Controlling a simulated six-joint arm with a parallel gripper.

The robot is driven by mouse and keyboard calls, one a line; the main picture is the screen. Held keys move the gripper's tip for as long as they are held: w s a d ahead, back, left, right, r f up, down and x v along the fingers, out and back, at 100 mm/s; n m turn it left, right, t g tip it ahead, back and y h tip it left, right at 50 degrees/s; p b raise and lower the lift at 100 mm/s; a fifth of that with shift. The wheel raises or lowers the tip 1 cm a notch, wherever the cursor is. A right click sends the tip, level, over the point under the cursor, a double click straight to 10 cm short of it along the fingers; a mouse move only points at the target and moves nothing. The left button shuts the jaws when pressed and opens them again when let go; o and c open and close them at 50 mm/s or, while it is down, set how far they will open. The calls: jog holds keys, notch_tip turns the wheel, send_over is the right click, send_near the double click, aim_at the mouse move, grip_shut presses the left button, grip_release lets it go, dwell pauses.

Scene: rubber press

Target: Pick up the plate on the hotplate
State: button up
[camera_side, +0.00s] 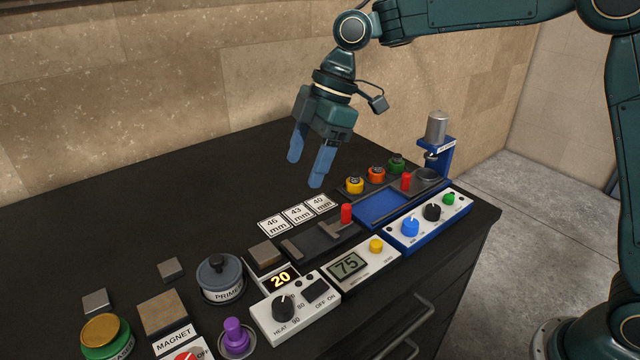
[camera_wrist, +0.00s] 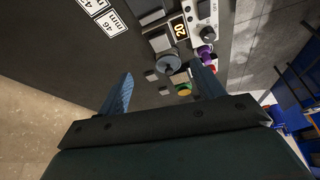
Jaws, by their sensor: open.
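The hotplate (camera_side: 290,314) is a white unit with a HEAT knob, a switch and a display reading 20. A small brownish-grey square plate (camera_side: 265,253) lies on its rear part, behind the display. The plate also shows in the wrist view (camera_wrist: 160,42), left of the display and beside the primer pot. My gripper (camera_side: 306,170) is open and empty, with its blue fingers pointing down. It hangs well above the table, up and to the right of the plate in the side view. In the wrist view its fingers are spread apart below the plate.
A lidded PRIMER pot (camera_side: 220,279) stands close left of the hotplate. A thickness gauge (camera_side: 348,268) reading 75 and a dark slide with a red knob (camera_side: 347,213) stand right. Small grey blocks (camera_side: 171,268) and a magnet unit (camera_side: 163,312) lie left. The table's rear left is clear.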

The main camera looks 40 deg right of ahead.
jog(key=w+a+f+n, duration=0.1)
jog(key=w+a+f+n+g, duration=0.1)
jog(key=f, duration=0.1)
jog(key=shift+w+a+f, duration=0.1)
jog(key=shift+w+a, duration=0.05)
jog(key=shift+a, duration=0.1)
send_over(265, 250)
jog(key=d, duration=0.3)
jog(key=shift+a+f, duration=0.15)
jog(key=shift+f, duration=3.85)
jog(key=shift+f, duration=0.1)
jog(key=shift+x, duration=2.45)
jog(key=shift+a, duration=0.1)
jog(key=c, duration=1.2)
jog(key=shift+c, duration=0.3)
